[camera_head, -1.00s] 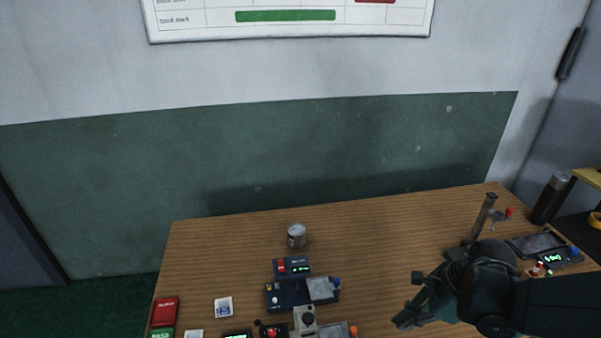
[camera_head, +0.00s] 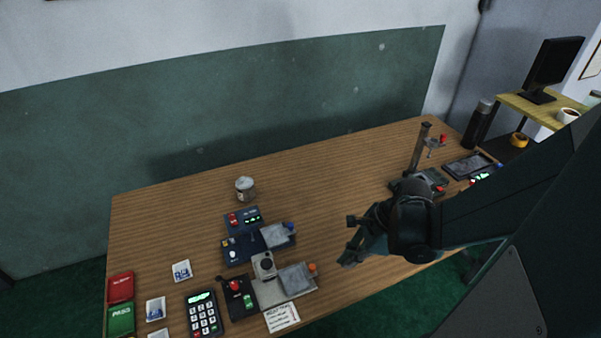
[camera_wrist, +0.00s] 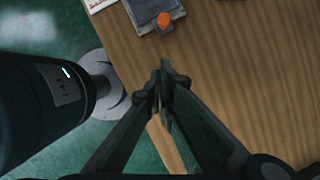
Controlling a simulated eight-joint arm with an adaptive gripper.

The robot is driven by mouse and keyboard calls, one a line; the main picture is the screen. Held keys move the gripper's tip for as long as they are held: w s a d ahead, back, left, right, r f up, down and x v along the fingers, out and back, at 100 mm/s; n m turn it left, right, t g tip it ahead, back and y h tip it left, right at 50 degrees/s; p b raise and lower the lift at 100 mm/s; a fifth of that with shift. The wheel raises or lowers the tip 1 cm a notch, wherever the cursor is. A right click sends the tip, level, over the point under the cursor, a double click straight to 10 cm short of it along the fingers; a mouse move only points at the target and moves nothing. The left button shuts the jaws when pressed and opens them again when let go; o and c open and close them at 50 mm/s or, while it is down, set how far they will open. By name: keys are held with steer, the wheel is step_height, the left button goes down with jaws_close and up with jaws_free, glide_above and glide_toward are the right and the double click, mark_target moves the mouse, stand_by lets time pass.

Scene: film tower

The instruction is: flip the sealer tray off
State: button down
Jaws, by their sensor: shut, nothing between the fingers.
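My gripper (camera_head: 350,242) is shut and empty, over the front part of the wooden table. It also shows in the wrist view (camera_wrist: 161,92), with its fingertips together. Left of it is a grey device with a flat grey tray (camera_head: 295,279) and an orange knob (camera_head: 312,267); the knob also shows in the wrist view (camera_wrist: 164,20), apart from the fingertips. Behind it is a dark blue device with a similar grey tray (camera_head: 276,236) and a blue knob (camera_head: 290,227). I cannot tell from labels which one is the sealer tray.
A can (camera_head: 245,189) stands behind the devices. A black box with a red button (camera_head: 234,285) and a keypad (camera_head: 203,313) lie to the left. A post (camera_head: 419,148) and a dark bottle (camera_head: 477,125) stand at the right. The back middle of the table (camera_head: 330,170) is clear.

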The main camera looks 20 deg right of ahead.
mark_target(299, 284)
steer(key=b+x, duration=0.1)
steer(key=x, duration=0.3)
steer(key=shift+w+a+f, duration=0.1)
steer(key=shift+a+f, duration=0.05)
steer(key=shift+a, duration=0.05)
steer(key=shift+w+a+b, duration=0.25)
steer(key=shift+w+a, duration=0.15)
steer(key=shift+a, duration=0.45)
steer(key=shift+w+a+b, duration=0.25)
steer(key=shift+w+a, duration=0.15)
steer(key=shift+a, duration=0.4)
steer(key=shift+a, duration=4.05)
steer(key=shift+d, duration=0.1)
